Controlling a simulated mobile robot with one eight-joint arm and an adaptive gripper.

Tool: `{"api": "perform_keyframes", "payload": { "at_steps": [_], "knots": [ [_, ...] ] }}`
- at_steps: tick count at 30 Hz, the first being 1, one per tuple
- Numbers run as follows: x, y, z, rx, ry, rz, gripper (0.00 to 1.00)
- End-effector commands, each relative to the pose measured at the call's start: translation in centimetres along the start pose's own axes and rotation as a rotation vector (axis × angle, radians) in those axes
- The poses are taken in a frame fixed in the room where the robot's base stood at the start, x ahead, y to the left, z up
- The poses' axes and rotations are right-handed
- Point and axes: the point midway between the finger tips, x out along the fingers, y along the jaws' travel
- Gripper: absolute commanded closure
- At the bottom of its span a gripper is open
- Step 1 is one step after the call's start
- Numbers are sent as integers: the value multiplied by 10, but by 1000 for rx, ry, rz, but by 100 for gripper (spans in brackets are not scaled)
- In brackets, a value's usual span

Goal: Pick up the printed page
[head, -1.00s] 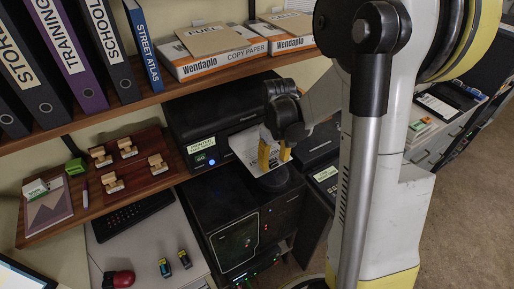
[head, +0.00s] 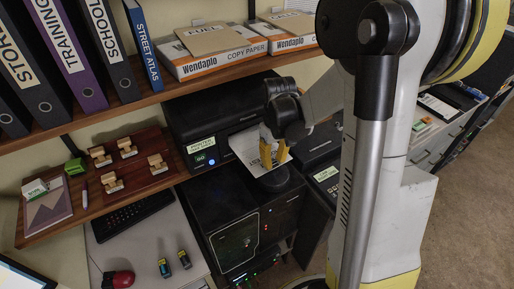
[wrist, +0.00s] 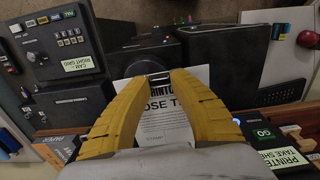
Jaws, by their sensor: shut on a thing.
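The printed page (head: 245,148) is a white sheet with dark print at the front of the black printer in the head view. In the wrist view the page (wrist: 166,112) lies between and beneath my yellow fingers, with part of its large heading readable. My gripper (head: 274,160) is at the page's right part in the head view. In the wrist view my gripper (wrist: 160,77) is shut on the page near its edge. The fingers cover the sides of the sheet.
The black printer (head: 215,118) stands under a wooden shelf (head: 150,100) bearing binders and paper boxes. A dark cabinet (head: 240,225) is below the page. Wooden stamps lie on a tray (head: 148,178) at left. A keyboard (head: 130,214) is on the desk.

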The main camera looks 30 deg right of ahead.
Motion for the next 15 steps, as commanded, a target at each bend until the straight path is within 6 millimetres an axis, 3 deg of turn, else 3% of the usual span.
{"api": "perform_keyframes", "payload": {
  "at_steps": [15],
  "knots": [
    [0,-1,24,1,0,0,100]
  ]
}}
